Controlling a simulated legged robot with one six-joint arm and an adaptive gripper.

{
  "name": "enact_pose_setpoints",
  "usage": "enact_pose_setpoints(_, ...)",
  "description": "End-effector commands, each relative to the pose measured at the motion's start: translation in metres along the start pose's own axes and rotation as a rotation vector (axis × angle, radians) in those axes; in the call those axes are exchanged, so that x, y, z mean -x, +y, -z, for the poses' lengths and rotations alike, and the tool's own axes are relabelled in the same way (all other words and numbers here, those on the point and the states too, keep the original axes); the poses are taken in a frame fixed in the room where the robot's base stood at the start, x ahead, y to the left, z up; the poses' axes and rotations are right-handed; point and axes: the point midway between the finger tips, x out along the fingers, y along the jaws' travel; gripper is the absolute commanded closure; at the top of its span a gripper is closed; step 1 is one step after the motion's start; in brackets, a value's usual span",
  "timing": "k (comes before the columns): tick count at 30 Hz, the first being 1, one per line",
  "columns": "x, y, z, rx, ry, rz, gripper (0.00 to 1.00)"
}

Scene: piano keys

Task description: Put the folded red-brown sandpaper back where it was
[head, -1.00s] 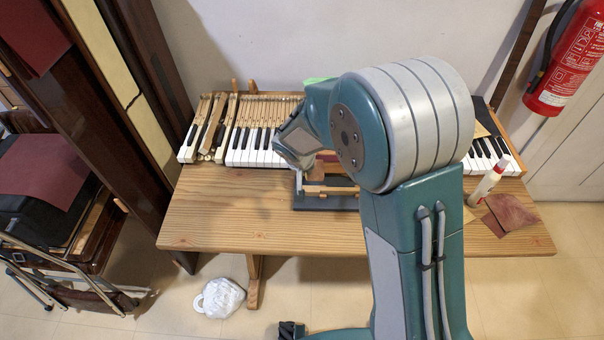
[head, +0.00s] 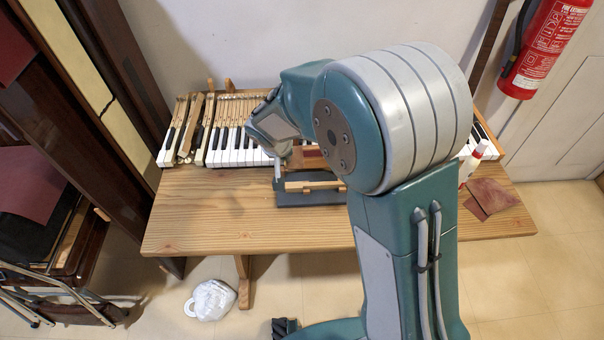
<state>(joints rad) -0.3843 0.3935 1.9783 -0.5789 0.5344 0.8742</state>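A red-brown sheet (head: 494,194), which looks like sandpaper, lies on the right end of the wooden table (head: 190,215). A smaller piece (head: 474,208) of the same colour lies at its lower left edge. My gripper (head: 279,172) is low over the middle of the table, beside a grey-based wooden jig (head: 312,186), well left of those sheets. A reddish-brown patch (head: 313,158) shows behind the jig's front bar; I cannot tell what it is. My arm hides part of the jig and most of the gripper, so its opening and any held thing cannot be made out.
Piano keys (head: 232,148) line the table's back edge. A white bottle (head: 472,160) stands left of the sheets, partly behind my arm. A red fire extinguisher (head: 545,45) hangs at the right. The table's left front is clear. A white bag (head: 211,300) lies on the floor.

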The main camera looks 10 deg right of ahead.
Motion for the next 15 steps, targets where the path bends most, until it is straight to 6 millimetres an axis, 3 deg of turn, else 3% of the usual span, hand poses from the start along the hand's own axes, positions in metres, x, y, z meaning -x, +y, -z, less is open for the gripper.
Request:
enact_pose_setpoints(5, 0.012, 0.018, -0.021, -0.008, -0.049, -0.003, 1.00)
enact_pose_setpoints(8, 0.026, 0.039, -0.052, -0.012, -0.118, -0.002, 1.00)
enact_pose_setpoints(15, 0.064, 0.085, -0.147, -0.003, -0.320, 0.008, 1.00)
